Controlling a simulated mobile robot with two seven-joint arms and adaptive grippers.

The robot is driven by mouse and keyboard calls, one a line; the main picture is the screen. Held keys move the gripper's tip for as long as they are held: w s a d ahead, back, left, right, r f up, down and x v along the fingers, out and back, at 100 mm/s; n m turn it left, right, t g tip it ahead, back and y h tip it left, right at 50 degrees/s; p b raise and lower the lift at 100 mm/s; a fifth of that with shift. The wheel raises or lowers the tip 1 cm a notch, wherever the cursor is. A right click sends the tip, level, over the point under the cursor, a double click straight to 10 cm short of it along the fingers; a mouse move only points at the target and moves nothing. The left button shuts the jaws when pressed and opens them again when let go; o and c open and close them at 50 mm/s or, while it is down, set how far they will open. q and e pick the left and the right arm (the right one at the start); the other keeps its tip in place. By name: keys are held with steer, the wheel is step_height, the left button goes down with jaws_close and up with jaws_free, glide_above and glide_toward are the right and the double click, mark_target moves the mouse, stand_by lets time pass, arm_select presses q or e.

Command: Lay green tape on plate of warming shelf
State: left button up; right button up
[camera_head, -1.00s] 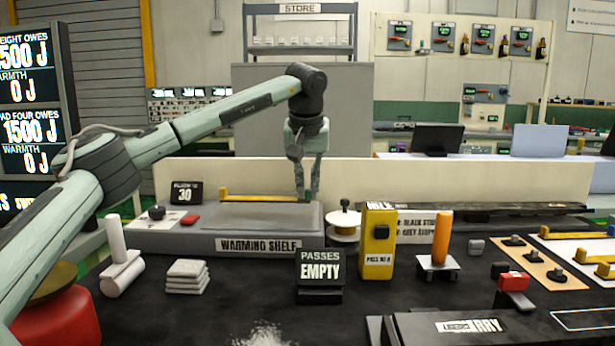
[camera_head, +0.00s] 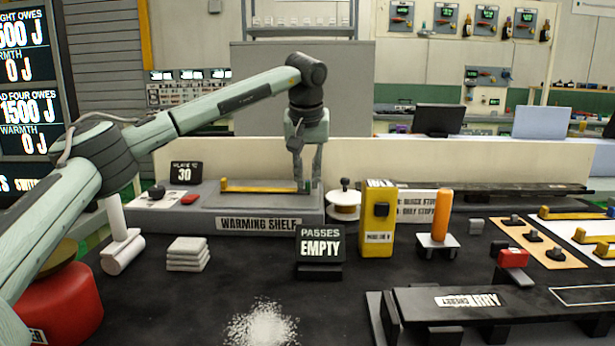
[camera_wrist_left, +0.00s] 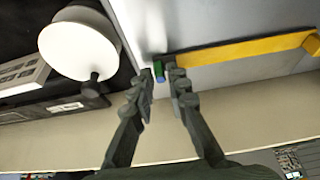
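The green-taped piece is a long yellow bar (camera_head: 258,189) with a raised yellow block at its left end and a green grip (camera_wrist_left: 157,72) at the other. My left gripper (camera_head: 308,189) points down at the right end of the warming shelf (camera_head: 200,220), its fingers closed around the green grip. The bar lies level over the shelf's grey plate (camera_head: 250,201); I cannot tell whether it touches. The wrist view shows the yellow bar (camera_wrist_left: 245,49) running right from the fingertips (camera_wrist_left: 160,74). My right gripper is not in view.
A white spool (camera_head: 344,208) stands just right of the shelf, with a yellow box (camera_head: 379,225) beyond it. A "PASSES EMPTY" sign (camera_head: 320,245) stands in front. A low cream wall (camera_head: 420,172) runs behind. The dark table around the white powder (camera_head: 262,326) is mostly clear.

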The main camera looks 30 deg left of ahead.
arm_select(q)
steer(key=shift+o, duration=1.3)
steer(key=v, duration=1.2)
